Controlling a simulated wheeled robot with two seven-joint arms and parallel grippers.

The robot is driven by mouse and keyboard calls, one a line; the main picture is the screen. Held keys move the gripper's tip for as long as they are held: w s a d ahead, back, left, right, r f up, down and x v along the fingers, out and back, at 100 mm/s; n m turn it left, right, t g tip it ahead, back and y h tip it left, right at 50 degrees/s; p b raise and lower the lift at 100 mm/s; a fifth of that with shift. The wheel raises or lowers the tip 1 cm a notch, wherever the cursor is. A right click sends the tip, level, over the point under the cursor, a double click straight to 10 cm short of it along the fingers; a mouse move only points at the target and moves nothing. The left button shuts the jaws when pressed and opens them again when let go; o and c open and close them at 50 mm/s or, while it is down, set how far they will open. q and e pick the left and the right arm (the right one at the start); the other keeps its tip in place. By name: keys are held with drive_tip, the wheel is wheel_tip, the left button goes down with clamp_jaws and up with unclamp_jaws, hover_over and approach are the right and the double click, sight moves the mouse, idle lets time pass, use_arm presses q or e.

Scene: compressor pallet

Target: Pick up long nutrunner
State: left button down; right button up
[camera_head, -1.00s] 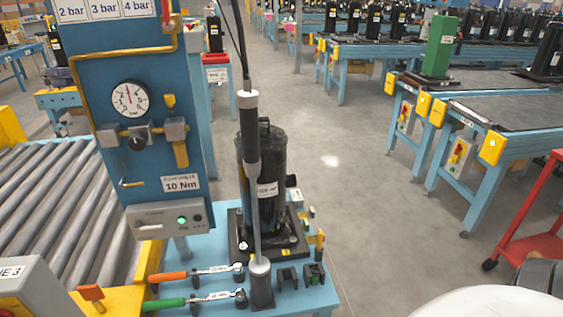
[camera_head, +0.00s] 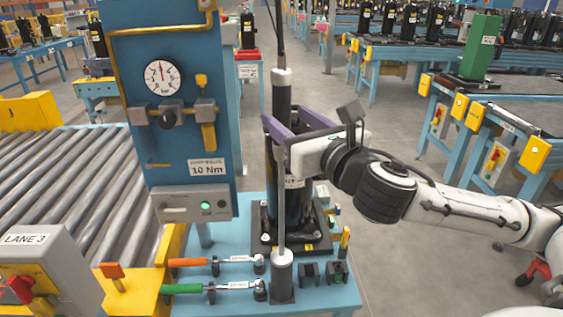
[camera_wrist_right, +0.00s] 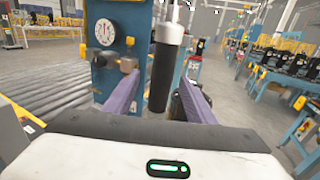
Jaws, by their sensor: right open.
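The long nutrunner (camera_head: 282,98) stands upright, with a white collar on top, a black grip and a thin grey shaft running down to a dark holder (camera_head: 282,288) on the blue bench. A cable rises from its top. My right gripper (camera_head: 281,118), with purple fingers, reaches in from the right at the height of the grip. It is open. In the right wrist view the nutrunner's black grip (camera_wrist_right: 161,78) shows between the two spread fingers (camera_wrist_right: 160,98), with gaps at both sides. My left gripper is not in view.
A black compressor (camera_head: 294,205) stands right behind the nutrunner. A blue panel with a pressure gauge (camera_head: 162,77) rises to the left. Orange-handled (camera_head: 190,262) and green-handled (camera_head: 182,288) wrenches lie on the bench front.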

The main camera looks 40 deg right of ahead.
sight(284, 113)
drive_tip(key=shift+w+f+b, duration=0.2)
drive_tip(key=shift+w+b, duration=0.1)
drive_tip(key=shift+b, duration=0.2)
drive_tip(key=shift+w+d+r+p, duration=0.1)
drive_tip(key=shift+w+r+p, duration=0.1)
drive_tip(key=shift+w, duration=0.3)
drive_tip(key=shift+w+d+r+p, duration=0.1)
drive_tip(key=shift+w+r+p, duration=0.1)
drive_tip(key=shift+w, duration=0.7)
drive_tip(key=w, duration=0.1)
drive_tip(key=w+d, duration=0.1)
drive_tip(key=w, duration=0.1)
drive_tip(key=w+p, duration=0.1)
drive_tip(key=shift+w+d+r, duration=0.15)
drive_tip(key=shift+w+r, duration=0.05)
drive_tip(key=shift+r, duration=0.05)
drive_tip(key=shift+w, duration=0.25)
drive_tip(key=c, duration=1.2)
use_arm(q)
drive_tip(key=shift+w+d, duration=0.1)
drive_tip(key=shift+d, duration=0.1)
use_arm(e)
drive_tip(key=shift+f, duration=0.1)
clamp_jaws()
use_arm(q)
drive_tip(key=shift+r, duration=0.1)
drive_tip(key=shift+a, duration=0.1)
